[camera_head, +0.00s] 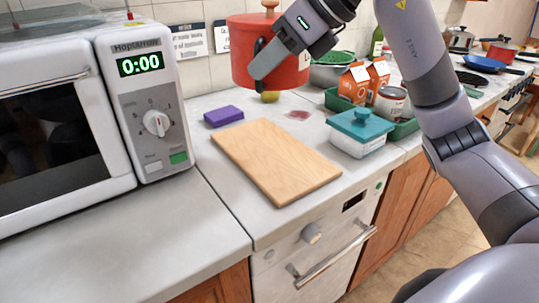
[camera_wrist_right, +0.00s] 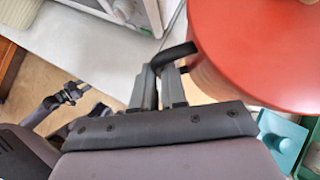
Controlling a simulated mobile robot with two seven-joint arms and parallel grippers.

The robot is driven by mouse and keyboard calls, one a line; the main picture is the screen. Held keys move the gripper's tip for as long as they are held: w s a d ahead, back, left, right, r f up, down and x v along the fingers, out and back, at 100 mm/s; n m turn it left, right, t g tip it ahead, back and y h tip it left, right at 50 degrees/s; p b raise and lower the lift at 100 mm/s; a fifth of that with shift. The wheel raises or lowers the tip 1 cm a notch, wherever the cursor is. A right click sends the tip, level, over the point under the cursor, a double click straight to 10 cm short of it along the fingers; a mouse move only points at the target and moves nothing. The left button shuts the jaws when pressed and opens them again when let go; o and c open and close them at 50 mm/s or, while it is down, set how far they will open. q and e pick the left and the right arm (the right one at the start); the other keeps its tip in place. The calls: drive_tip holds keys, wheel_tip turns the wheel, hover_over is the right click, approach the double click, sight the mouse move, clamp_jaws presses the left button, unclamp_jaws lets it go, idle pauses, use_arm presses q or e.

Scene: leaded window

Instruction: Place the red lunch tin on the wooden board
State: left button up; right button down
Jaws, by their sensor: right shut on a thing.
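The red lunch tin (camera_head: 288,62) is a round red vessel with a knobbed lid and a dark side handle, held up in the air behind the wooden board. My right gripper (camera_head: 262,66) is shut on its dark handle. The right wrist view shows the red tin (camera_wrist_right: 258,50) close up, with the right gripper (camera_wrist_right: 160,82) at the handle. The wooden board (camera_head: 277,160) lies flat and bare on the counter, below and in front of the tin. My left gripper (camera_wrist_right: 72,93) shows small in the right wrist view; its jaws are unclear.
A white microwave (camera_head: 158,90) stands left of the board. A purple sponge (camera_head: 223,116) lies behind the board's left corner. A teal-lidded container (camera_head: 360,128) stands close on the right, with a green tray (camera_head: 403,131) of cartons and a can behind it.

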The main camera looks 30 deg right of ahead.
drive_tip(key=shift+f+b, duration=1.15)
drive_tip(key=shift+f, duration=7.3)
drive_tip(key=shift+f, duration=0.2)
drive_tip(key=c, duration=1.2)
unclamp_jaws()
drive_tip(key=shift+o, duration=0.2)
